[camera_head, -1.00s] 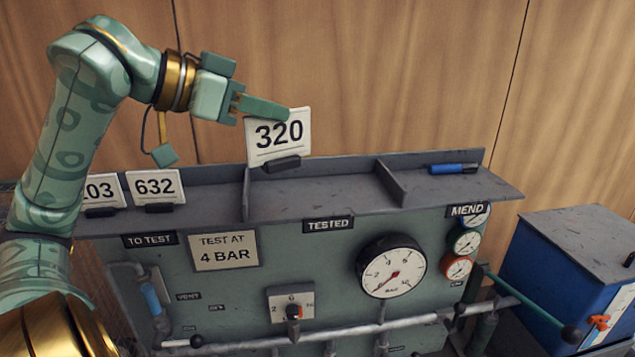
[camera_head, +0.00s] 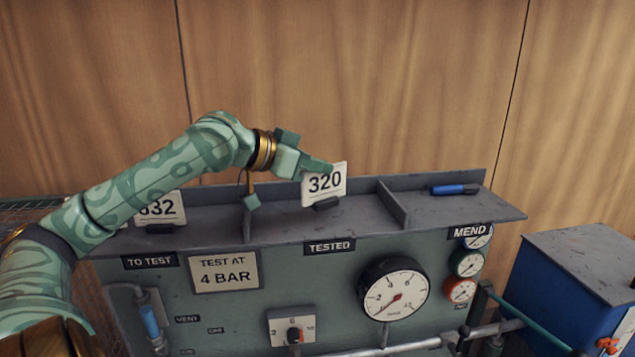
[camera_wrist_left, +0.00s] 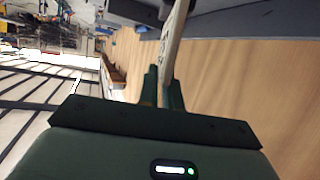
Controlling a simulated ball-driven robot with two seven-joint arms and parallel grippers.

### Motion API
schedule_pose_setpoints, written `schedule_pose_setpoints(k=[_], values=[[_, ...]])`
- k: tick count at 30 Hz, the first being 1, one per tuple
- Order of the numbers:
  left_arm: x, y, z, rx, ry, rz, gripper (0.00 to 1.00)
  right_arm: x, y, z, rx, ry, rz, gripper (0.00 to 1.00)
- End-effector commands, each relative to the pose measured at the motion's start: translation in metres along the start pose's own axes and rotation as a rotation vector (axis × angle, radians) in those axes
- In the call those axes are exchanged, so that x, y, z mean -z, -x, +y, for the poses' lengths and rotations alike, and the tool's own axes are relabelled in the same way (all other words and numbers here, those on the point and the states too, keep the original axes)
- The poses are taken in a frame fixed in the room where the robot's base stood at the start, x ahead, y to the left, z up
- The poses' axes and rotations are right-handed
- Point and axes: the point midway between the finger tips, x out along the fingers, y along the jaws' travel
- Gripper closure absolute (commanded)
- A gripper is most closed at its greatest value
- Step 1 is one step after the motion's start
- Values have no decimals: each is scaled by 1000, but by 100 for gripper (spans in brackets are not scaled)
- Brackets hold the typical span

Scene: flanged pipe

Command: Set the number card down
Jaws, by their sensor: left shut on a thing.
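The number card 320 (camera_head: 324,184) is white with black digits and a dark foot at its bottom edge. My left gripper (camera_head: 322,168) is shut on its top edge and holds it upright over the middle, TESTED section of the grey shelf (camera_head: 350,224). Whether the foot touches the shelf, I cannot tell. The left wrist view shows the card (camera_wrist_left: 178,35) edge-on between the two green fingers (camera_wrist_left: 163,85). My right gripper is not in view.
Card 632 (camera_head: 160,208) stands in the TO TEST section, partly behind my left arm. A divider (camera_head: 393,204) separates off the MEND section, where a blue marker (camera_head: 455,189) lies. Below are a large gauge (camera_head: 394,290) and a blue box (camera_head: 575,285) at right.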

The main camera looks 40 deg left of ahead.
Motion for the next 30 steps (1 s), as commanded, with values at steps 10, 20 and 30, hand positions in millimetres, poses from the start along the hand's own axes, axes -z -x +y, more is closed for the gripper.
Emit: schedule_pose_setpoints(k=[10,20,30], values=[[-31,-16,-1,0,-1,0,100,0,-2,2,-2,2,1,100],[-32,-16,-1,0,0,-1,72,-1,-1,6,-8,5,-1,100],[-31,-12,-1,-1,1,-1,72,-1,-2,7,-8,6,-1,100]])
